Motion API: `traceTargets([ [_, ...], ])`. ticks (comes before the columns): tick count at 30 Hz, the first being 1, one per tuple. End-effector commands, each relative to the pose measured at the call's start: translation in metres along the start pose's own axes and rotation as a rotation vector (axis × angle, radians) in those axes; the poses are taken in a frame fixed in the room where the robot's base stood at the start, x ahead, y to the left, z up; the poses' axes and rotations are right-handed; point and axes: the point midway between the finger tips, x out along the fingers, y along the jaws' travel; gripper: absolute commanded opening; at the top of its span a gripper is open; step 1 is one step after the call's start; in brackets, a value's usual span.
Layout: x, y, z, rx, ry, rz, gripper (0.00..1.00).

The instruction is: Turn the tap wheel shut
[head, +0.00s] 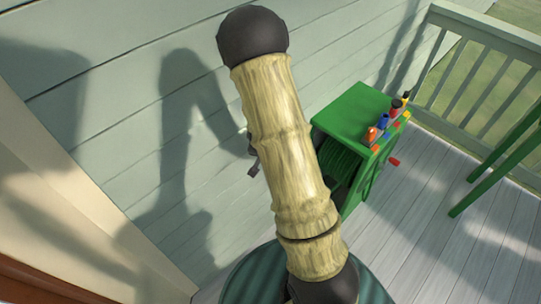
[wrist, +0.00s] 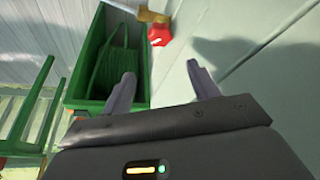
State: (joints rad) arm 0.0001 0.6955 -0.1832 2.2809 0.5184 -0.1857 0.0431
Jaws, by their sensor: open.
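The red tap wheel (wrist: 160,34) shows at the top of the wrist view, against the pale green wall. It joins a tan, brass-like tap body (wrist: 151,14) that is cut off by the top edge. My gripper (wrist: 160,70) is open and empty, its two grey fingers apart. The wheel lies beyond the fingertips, roughly in line with the gap between them, and does not touch them. In the head view my arm covers the tap, and most of the gripper is hidden too.
A green hose box (head: 352,112) with coiled hose stands by the wall; it also shows left of the wheel in the wrist view (wrist: 78,88). Several small coloured items (head: 388,121) sit on its edge. A railing (head: 480,85) and green furniture legs (head: 505,150) stand at right. The deck (head: 425,215) between is clear.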

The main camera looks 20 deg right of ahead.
Motion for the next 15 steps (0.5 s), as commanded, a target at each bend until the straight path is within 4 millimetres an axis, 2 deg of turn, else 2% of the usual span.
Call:
traceTargets([
  [11, -0.003, -0.001, 0.0, -0.002, -0.002, -0.003, 0.6],
  [15, -0.018, -0.007, 0.003, -0.031, -0.016, -0.031, 0.6],
])
